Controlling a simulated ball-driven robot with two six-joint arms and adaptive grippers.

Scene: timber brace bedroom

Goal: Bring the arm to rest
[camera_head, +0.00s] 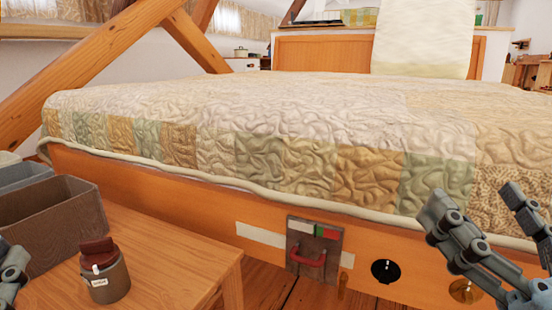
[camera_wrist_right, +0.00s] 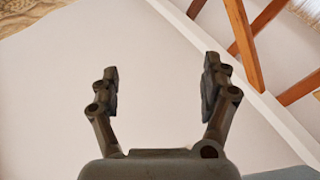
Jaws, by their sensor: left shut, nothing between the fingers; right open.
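My right gripper (camera_head: 478,203) is at the right of the head view, in front of the bed's near side. Its two fingers point up and stand wide apart. The right wrist view shows the same gripper (camera_wrist_right: 161,75) open and empty, with a plain pale wall or ceiling behind it. My left gripper (camera_head: 12,268) is only partly in the head view, at the lower left edge beside the wooden table. It is shut with nothing held; most of it is cut off by the frame.
A quilted bed (camera_head: 260,125) fills the middle. A wooden table (camera_head: 150,265) at lower left carries a lidded brown jar (camera_head: 105,278) and an open brown box (camera_head: 50,225). A panel with a red handle (camera_head: 308,258) is on the bed's side. Timber beams (camera_head: 90,65) slant at upper left.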

